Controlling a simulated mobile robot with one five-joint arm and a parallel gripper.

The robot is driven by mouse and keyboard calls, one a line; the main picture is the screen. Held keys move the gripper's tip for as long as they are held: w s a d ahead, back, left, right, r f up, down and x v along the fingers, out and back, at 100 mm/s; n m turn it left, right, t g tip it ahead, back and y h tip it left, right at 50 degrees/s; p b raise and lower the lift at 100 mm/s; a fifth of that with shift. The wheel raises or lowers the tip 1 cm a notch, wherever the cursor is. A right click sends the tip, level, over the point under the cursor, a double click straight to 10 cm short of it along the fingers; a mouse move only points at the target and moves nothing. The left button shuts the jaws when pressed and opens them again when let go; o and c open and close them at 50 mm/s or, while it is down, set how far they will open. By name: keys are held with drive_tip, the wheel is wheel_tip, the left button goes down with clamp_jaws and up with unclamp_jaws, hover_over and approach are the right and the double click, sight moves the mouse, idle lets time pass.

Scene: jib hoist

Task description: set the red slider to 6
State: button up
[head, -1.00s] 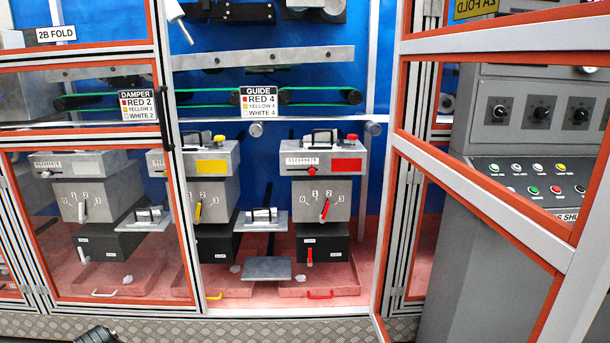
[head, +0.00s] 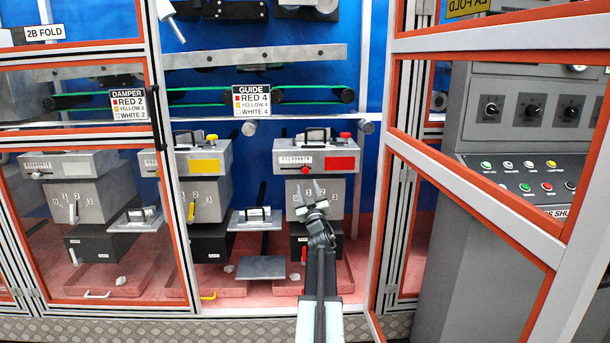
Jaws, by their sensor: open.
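The red unit (head: 283,160) is a grey box with a red plate (head: 340,164) in the open bay right of centre. On its front is a white number scale (head: 295,160), with the small red slider knob (head: 305,170) just under it, toward the scale's right part. My gripper (head: 307,188) is open, its two fingers pointing up in front of the unit, below the knob in the picture. Contact with the unit cannot be told. The gripper and my arm hide the red lever and most of its dial, and part of the black box below.
An open orange-framed door (head: 480,205) stands at the right, before a grey control console (head: 500,130). A yellow-marked unit (head: 205,160) is left of the red one. A closed glazed panel covers the left bay. A sign (head: 252,101) reads GUIDE, RED 4.

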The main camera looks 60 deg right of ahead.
sight(306, 172)
drive_tip(key=p+x, duration=0.1)
drive_tip(key=x, duration=0.1)
drive_tip(key=p+x, duration=0.1)
drive_tip(key=x, duration=0.2)
drive_tip(key=p+x, duration=0.1)
drive_tip(key=x, duration=0.1)
drive_tip(key=shift+d+r, duration=0.35)
drive_tip(key=shift+r, duration=0.15)
clamp_jaws()
drive_tip(key=shift+s+f, duration=0.1)
drive_tip(key=shift+s, duration=0.05)
idle(0.8)
